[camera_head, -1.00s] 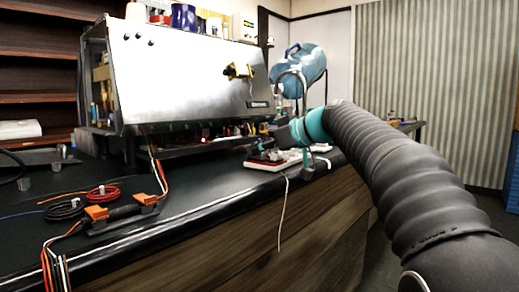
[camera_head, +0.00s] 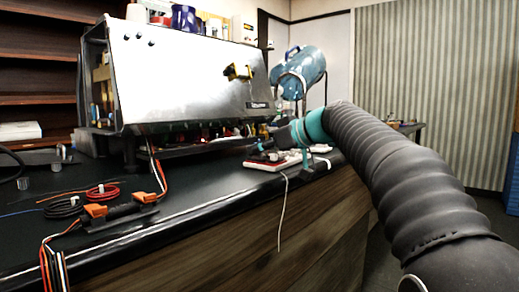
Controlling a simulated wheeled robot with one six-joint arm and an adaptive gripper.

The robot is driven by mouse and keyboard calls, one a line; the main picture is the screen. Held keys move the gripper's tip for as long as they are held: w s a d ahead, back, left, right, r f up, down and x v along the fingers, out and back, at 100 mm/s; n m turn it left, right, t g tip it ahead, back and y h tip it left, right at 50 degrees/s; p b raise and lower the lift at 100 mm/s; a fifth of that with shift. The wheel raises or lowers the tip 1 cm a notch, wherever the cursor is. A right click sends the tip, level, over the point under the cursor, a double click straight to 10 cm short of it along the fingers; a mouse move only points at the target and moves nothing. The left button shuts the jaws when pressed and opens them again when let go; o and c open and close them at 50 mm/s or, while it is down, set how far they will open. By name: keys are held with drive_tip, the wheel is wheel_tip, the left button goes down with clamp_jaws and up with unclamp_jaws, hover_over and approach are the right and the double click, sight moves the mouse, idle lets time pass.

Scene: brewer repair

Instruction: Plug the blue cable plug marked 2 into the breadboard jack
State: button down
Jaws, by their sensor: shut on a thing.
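A white breadboard (camera_head: 262,164) lies on the black counter below the right end of the steel brewer. Small dark and red parts show on it, too small to tell apart. My gripper (camera_head: 265,146) is at the far end of my arm, low over the breadboard and pointing left. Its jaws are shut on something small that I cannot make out. The blue plug marked 2 and the jack cannot be told apart at this distance. A thin pale cable (camera_head: 283,215) hangs from the breadboard area over the counter's front edge.
The steel brewer (camera_head: 185,75) stands on the counter (camera_head: 190,190) behind my gripper. Orange connectors (camera_head: 95,211) with wires and coiled red and black leads (camera_head: 101,191) lie at the left. The front middle counter is clear.

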drive_tip(key=shift+w+f, duration=0.1)
drive_tip(key=shift+f, duration=0.8)
drive_tip(key=c, duration=1.1)
unclamp_jaws()
drive_tip(key=v, duration=0.4)
drive_tip(key=r+v, duration=0.1)
drive_tip(key=v, duration=0.7)
drive_tip(key=shift+r, duration=0.35)
drive_tip(key=s+d+f+m+h+p, duration=0.1)
drive_tip(key=s+d+f+m+h, duration=0.2)
drive_tip(key=s+f, duration=0.7)
drive_tip(key=s+d+f+m+g+h+p, duration=0.1)
drive_tip(key=s+d+f+m+h, duration=0.2)
drive_tip(key=s+f, duration=0.8)
drive_tip(key=s+d+f+m+g+h+p, duration=0.1)
drive_tip(key=s+d+f+m+h, duration=0.3)
drive_tip(key=s+f, duration=0.6)
drive_tip(key=shift+s+f+m+h+p, duration=0.15)
drive_tip(key=shift+f+m+h+p, duration=0.1)
drive_tip(key=shift+f+m+h, duration=0.25)
drive_tip(key=shift+s+f+m+h+p, duration=0.2)
drive_tip(key=shift+f+h+p, duration=0.1)
drive_tip(key=shift+f, duration=0.25)
